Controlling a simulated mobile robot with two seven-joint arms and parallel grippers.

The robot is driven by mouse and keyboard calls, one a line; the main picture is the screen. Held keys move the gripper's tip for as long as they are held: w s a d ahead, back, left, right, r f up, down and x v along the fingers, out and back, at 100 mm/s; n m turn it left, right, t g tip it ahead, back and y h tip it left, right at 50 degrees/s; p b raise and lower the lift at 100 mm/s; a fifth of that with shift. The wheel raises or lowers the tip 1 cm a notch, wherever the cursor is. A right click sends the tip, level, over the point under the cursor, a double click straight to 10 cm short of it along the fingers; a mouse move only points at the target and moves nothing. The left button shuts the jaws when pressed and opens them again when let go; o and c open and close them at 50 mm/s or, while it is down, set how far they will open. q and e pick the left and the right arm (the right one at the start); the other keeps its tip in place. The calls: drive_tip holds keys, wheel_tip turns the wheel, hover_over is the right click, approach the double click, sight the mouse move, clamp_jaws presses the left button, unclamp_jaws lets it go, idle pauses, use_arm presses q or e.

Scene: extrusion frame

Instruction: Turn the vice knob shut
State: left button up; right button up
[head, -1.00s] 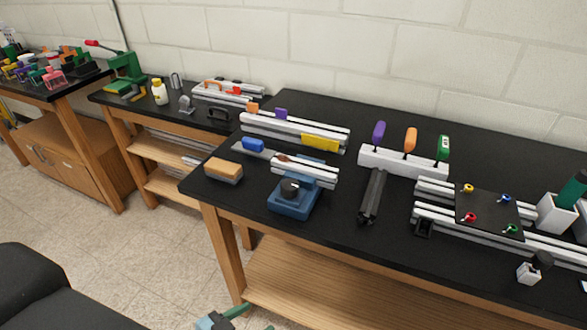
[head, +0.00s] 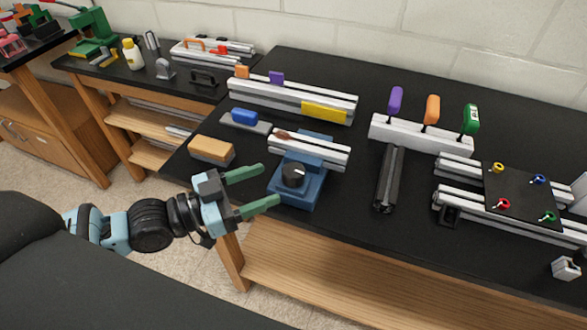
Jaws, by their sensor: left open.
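The blue vice (head: 313,184) stands at the front edge of the black table. Its dark round knob (head: 293,175) faces the front, with a pale mark on it. A light grey extrusion bar (head: 322,152) lies across the top of the vice; I cannot tell how tightly it is held. My left gripper (head: 262,188) has two green fingers, open and empty. It is to the left of the knob, with the fingers pointing towards the vice and apart from the knob. My right gripper is not in view.
A wooden-topped block (head: 211,150) lies left of the vice, and a blue-handled tool (head: 245,118) behind it. A dark bar (head: 390,180) lies to the right. Behind are the extrusion rail (head: 270,97) and a rack of coloured handles (head: 420,135).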

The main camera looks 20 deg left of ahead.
sight(282, 176)
use_arm(q)
drive_tip(key=shift+w+d, duration=0.25)
drive_tip(key=shift+w, duration=0.1)
drive_tip(key=x, duration=0.5)
drive_tip(key=shift+w+d+r+p, duration=0.1)
drive_tip(key=shift+w+d+p, duration=0.15)
drive_tip(key=shift+p, duration=0.1)
drive_tip(key=shift+w+d, duration=0.35)
drive_tip(key=shift+d, duration=0.05)
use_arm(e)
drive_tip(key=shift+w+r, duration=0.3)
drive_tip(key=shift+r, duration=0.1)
